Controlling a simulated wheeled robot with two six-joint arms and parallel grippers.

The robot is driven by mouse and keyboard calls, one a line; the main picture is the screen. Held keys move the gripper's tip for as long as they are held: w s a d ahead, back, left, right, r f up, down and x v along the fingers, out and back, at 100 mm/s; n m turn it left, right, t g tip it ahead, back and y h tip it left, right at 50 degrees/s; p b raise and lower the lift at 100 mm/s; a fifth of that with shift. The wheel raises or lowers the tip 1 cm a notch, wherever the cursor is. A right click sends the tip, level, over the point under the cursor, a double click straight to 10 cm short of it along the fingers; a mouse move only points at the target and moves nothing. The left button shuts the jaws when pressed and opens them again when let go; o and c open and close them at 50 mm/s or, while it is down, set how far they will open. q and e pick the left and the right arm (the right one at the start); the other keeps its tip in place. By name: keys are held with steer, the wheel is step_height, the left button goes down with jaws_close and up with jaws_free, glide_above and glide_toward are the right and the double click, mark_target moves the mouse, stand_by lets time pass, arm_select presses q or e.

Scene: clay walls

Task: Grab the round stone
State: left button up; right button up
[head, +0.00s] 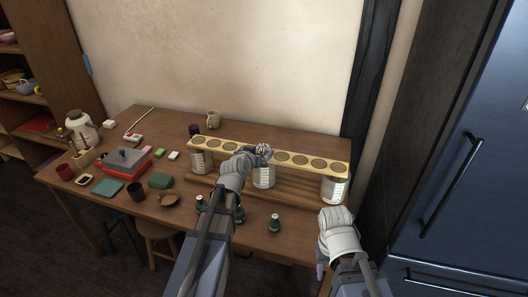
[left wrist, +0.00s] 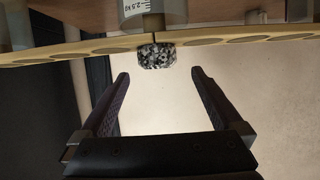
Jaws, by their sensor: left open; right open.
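The round stone (left wrist: 156,56), speckled black, white and grey, sits at the middle of a pale plank (left wrist: 215,42) with round dark spots along it. In the head view the stone (head: 264,149) shows just above my left gripper (head: 259,156), partly covered by it. In the left wrist view, which looks upside down, my left gripper (left wrist: 160,76) is open and empty. Its two fingers point toward the stone, one to each side, with a gap before it. My right gripper (head: 321,262) is low at the table's right front, away from the stone; its fingers are mostly hidden.
The plank (head: 312,163) lies above several labelled clear jars (head: 334,189) on a wooden stand. Small dark bottles (head: 274,223) stand in front. Boxes, bowls and a large jar (head: 82,129) crowd the table's left. A blue fridge (head: 470,150) is at right.

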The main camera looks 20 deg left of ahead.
mark_target(262, 148)
arm_select(q)
steer(key=b+x, duration=0.2)
steer(key=x, duration=0.3)
steer(key=shift+d+f, duration=0.1)
steer(key=shift+d, duration=0.1)
steer(key=shift+c, duration=0.2)
jaws_close()
stand_by(0.5)
step_height(262, 148, up, 10)
steer(key=p, duration=1)
